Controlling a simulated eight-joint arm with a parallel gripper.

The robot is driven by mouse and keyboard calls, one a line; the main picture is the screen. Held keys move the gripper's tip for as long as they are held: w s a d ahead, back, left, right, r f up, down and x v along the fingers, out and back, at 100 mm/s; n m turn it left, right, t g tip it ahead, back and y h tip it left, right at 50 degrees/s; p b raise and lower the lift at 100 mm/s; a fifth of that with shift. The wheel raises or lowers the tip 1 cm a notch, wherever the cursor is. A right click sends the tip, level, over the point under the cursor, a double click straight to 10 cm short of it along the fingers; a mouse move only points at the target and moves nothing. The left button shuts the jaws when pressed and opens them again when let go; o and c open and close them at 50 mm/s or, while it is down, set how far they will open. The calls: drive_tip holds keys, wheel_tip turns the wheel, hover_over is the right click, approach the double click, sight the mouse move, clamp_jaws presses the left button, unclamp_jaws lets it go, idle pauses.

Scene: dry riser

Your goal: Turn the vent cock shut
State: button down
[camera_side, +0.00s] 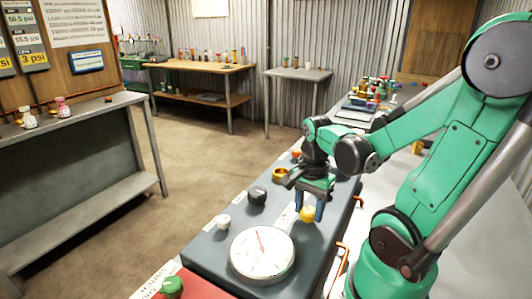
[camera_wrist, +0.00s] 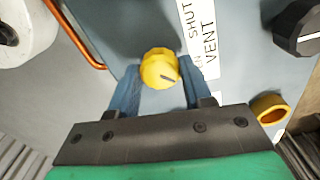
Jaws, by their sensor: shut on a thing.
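The vent cock is a yellow knob (camera_side: 308,213) on the dark grey panel (camera_side: 215,254), behind and right of the large white gauge. In the wrist view the knob (camera_wrist: 158,66) stands next to a white label (camera_wrist: 201,42) reading SHUT and VENT. A dark mark on its top points to the lower right of that picture. My gripper (camera_side: 309,208) reaches down from above with its blue fingers on either side of the knob, shut on it. In the wrist view the fingers (camera_wrist: 157,82) flank the knob. Part of the label's lettering is hidden.
The white gauge (camera_side: 262,254) with a red needle stands close in front of my gripper. A copper-coloured handle (camera_wrist: 76,38) runs along the panel edge.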

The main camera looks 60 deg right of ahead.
drive_tip(key=n, duration=0.4)
drive_tip(key=shift+n, duration=0.4)
drive_tip(key=n, duration=0.4)
drive_tip(key=shift+n, duration=0.3)
drive_tip(key=n, duration=0.4)
drive_tip(key=shift+n, duration=2.3)
drive_tip(key=shift+c, duration=1.8)
unclamp_jaws()
